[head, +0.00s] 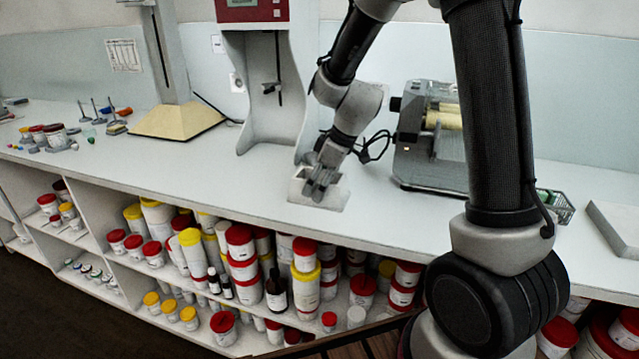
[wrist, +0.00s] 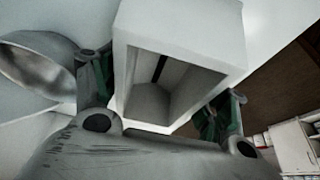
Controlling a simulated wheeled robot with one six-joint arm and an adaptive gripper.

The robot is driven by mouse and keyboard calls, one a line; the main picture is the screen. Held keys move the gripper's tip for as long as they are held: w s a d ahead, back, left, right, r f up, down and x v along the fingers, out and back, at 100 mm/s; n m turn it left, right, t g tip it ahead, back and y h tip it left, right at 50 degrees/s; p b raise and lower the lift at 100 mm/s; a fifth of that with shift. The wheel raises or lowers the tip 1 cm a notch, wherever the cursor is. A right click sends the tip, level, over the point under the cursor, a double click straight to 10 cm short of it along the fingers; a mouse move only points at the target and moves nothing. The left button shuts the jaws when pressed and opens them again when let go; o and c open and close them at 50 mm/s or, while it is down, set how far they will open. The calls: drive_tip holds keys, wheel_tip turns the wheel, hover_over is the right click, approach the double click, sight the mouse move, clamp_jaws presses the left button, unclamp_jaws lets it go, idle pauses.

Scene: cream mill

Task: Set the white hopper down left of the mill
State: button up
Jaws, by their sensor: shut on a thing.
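The white hopper (head: 334,199) is a small box-like piece at the front part of the white bench, left of the mill. My gripper (head: 320,188) comes down on it from above and is shut on it. In the wrist view the hopper (wrist: 180,35) sits between the two fingers, its open hollow end facing the camera. I cannot tell whether its underside touches the bench. The mill (head: 412,150) is a grey machine with cream rollers to the right, apart from the hopper. My arm hides the mill's right part.
A grey stand with a red-topped head (head: 268,75) rises behind the hopper. A stand with a yellowish base (head: 178,121) is further left. A wire basket (head: 556,205) and a pale slab (head: 615,228) lie right. Jars fill the shelves below. Bench left of the hopper is clear.

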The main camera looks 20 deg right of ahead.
drive_tip(key=o, duration=1.1)
drive_tip(key=v, duration=1.1)
drive_tip(key=s+d+r+m+h, duration=0.1)
drive_tip(key=s+d+r+m, duration=0.1)
drive_tip(key=s, duration=0.6)
drive_tip(key=s+d+r+m+t+h, duration=0.1)
drive_tip(key=s+d+r+m, duration=0.1)
drive_tip(key=s+d+m, duration=0.3)
drive_tip(key=s+d+r+m+h, duration=0.1)
drive_tip(key=s+d+r+m, duration=0.2)
drive_tip(key=s, duration=0.8)
drive_tip(key=shift+d+m+h, duration=0.4)
drive_tip(key=shift+d, duration=0.3)
